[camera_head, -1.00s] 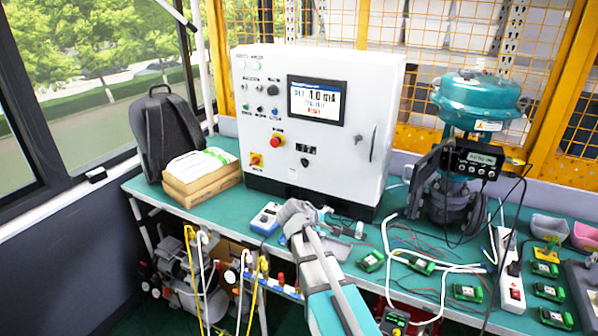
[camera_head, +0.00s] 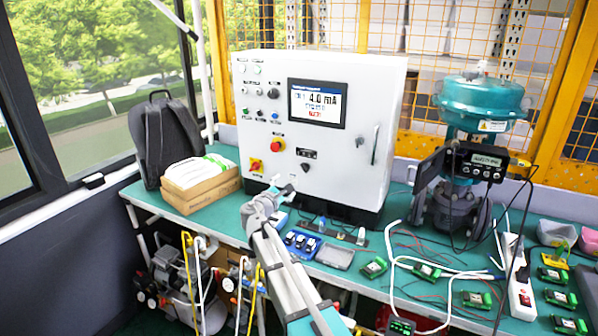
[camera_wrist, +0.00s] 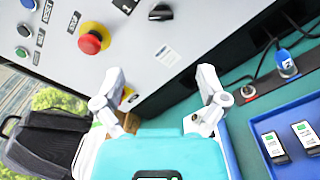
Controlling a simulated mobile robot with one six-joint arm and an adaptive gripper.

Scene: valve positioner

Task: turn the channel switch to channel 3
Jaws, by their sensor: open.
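A white control cabinet (camera_head: 345,75) stands on the green bench with a lit screen (camera_head: 316,103) reading about 4.0 mA. A black knob (camera_head: 272,93) sits at the upper left of its panel. Another small dark knob (camera_head: 304,167) is under a black label (camera_head: 306,153) at lower middle; it also shows at the top of the wrist view (camera_wrist: 160,12). I cannot read which is the channel switch. My gripper (camera_head: 283,188) is open and empty, low in front of the cabinet, apart from both knobs. Its spread fingers (camera_wrist: 163,95) show in the wrist view.
A red stop button (camera_head: 277,144) and a yellow-red switch (camera_head: 256,165) are on the panel. A blue tray (camera_wrist: 262,107) lies right of my gripper. Boxes (camera_head: 200,190) and a backpack (camera_head: 168,140) stand left. A teal valve (camera_head: 480,105) stands right.

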